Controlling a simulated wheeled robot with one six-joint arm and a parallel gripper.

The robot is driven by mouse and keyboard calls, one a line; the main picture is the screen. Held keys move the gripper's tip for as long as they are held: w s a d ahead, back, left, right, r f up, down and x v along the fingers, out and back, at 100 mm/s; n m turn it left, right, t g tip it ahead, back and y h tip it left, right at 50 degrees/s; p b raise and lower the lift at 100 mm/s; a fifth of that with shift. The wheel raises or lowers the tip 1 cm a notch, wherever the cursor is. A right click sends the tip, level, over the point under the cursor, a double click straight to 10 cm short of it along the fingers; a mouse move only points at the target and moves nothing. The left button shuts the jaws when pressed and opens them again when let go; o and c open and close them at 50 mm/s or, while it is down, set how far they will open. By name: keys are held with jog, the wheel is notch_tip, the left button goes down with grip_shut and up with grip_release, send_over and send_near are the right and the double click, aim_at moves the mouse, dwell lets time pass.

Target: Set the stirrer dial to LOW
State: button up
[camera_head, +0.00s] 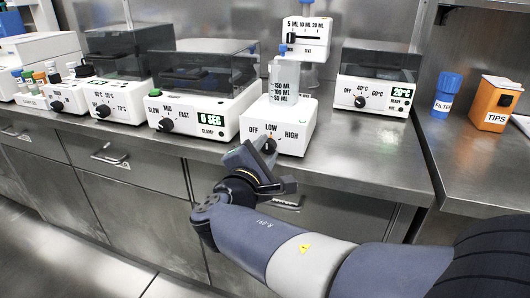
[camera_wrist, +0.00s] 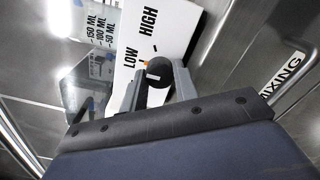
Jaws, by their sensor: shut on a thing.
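The stirrer (camera_head: 297,128) is a white box on the bench with a dial marked OFF, LOW and HIGH. Its round black dial (camera_head: 269,146) faces the front edge. A small orange mark shows just above the dial, below the word LOW. My gripper (camera_head: 261,154) is shut on the dial from the front. In the wrist view, the dial (camera_wrist: 160,71) sits between the two grey fingers of my gripper (camera_wrist: 163,84). A short white line shows on the dial's face, but I cannot tell exactly which label it points to. The OFF label is hidden there.
A beaker (camera_head: 284,82) stands on the stirrer, under a dispenser (camera_head: 306,38). A clamp device (camera_head: 208,113) is close on the left. A heater reading 20°C (camera_head: 376,94) stands to the right. A drawer handle lies below my gripper.

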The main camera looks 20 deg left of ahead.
jog(key=shift+f, duration=0.1)
jog(key=o, duration=1)
jog(key=shift+c, duration=0.2)
jog(key=shift+p, duration=0.4)
